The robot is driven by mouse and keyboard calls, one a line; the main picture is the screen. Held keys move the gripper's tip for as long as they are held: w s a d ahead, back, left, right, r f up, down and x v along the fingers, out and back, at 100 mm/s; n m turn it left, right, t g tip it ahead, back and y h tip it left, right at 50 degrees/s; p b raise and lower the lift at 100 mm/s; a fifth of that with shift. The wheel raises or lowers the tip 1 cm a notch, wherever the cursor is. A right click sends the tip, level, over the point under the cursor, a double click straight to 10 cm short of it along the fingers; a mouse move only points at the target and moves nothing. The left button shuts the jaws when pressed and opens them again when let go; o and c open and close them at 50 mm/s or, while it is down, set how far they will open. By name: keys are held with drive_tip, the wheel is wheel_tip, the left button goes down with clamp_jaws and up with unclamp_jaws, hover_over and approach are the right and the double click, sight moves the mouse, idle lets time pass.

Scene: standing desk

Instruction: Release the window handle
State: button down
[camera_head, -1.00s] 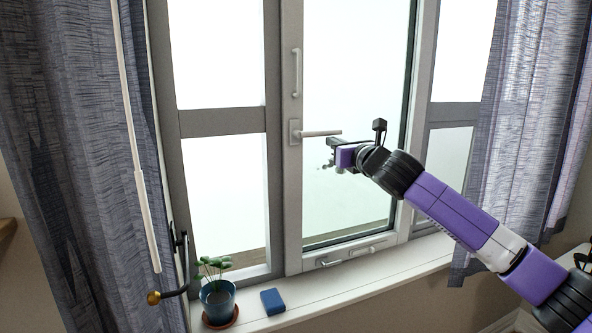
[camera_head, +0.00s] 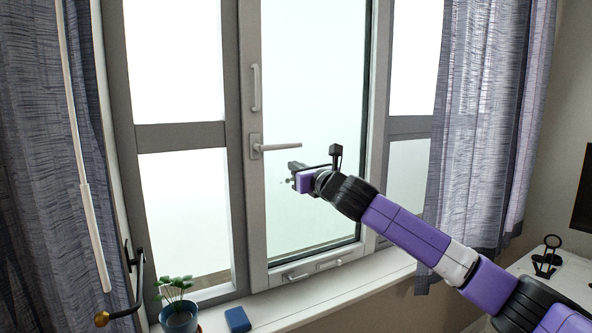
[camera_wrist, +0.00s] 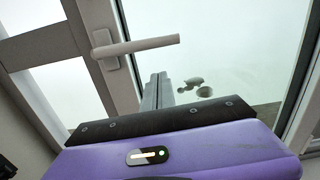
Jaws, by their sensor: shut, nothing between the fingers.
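The window handle (camera_head: 278,147) is a pale grey lever on the inner window frame, pointing right, about level. It also shows in the wrist view (camera_wrist: 138,45), above and left of my fingers. My gripper (camera_head: 293,168) is just below and in front of the lever's right end in the head view. In the wrist view its fingers (camera_wrist: 157,88) are together with nothing between them. A gap shows between the fingers and the lever there, so they look apart.
A vertical pull bar (camera_head: 255,88) sits on the frame above the handle. Curtains (camera_head: 497,130) hang at both sides. A potted plant (camera_head: 178,316) and a blue block (camera_head: 237,319) stand on the sill (camera_head: 300,305). A black lever with a brass knob (camera_head: 103,319) is at lower left.

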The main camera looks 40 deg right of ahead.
drive_tip(key=v, duration=1)
drive_tip(key=shift+f+b, duration=0.4)
drive_tip(key=shift+b, duration=0.05)
